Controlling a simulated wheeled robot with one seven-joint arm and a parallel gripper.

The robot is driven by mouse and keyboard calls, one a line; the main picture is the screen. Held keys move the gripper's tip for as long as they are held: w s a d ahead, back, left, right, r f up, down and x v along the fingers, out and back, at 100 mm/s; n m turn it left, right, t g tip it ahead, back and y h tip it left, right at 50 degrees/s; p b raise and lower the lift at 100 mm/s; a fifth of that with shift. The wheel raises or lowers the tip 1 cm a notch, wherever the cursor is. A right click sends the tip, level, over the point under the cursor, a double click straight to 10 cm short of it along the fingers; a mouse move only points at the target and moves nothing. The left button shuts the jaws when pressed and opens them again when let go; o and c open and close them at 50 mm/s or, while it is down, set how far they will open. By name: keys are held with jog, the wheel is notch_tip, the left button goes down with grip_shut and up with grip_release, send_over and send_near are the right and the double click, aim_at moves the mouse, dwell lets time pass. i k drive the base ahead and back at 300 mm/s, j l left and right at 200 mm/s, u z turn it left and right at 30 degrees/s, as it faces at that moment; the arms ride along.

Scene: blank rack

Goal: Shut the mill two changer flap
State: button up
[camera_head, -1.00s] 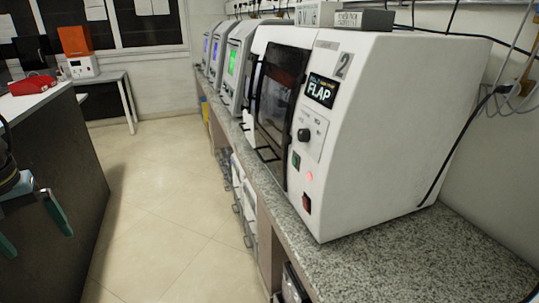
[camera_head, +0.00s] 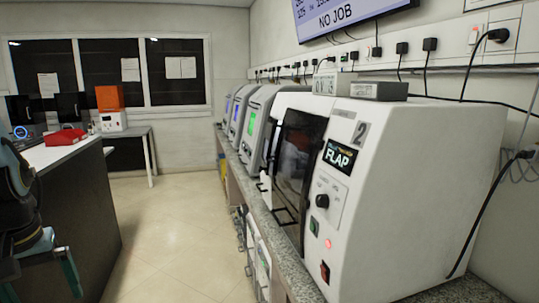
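The mill marked 2 (camera_head: 410,190) is a white machine on the right of the counter. Its small screen (camera_head: 340,156) reads FLAP, and a red light glows below the knob. A dark glazed door (camera_head: 296,165) with a black handle (camera_head: 284,218) is on its front. I see the front at a steep angle and cannot make out the changer flap or tell how far it stands open. My gripper (camera_head: 40,278) is at the lower left, its teal fingers apart with nothing seen between them, well away from the mill.
Several grey machines (camera_head: 255,115) stand farther along the granite counter (camera_head: 290,268). Two small boxes (camera_head: 378,91) sit on the mill. A dark-sided bench (camera_head: 80,205) with a red object (camera_head: 65,138) is on the left. The floor (camera_head: 180,235) between is clear. A wall screen (camera_head: 350,14) reads NO JOB.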

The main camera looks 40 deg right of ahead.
aim_at(272, 120)
jog(key=i+l, duration=0.15)
jog(key=i, duration=0.25)
jog(key=i+l, duration=0.15)
jog(key=i, duration=0.2)
jog(key=i+l, duration=0.1)
jog(key=i, duration=0.3)
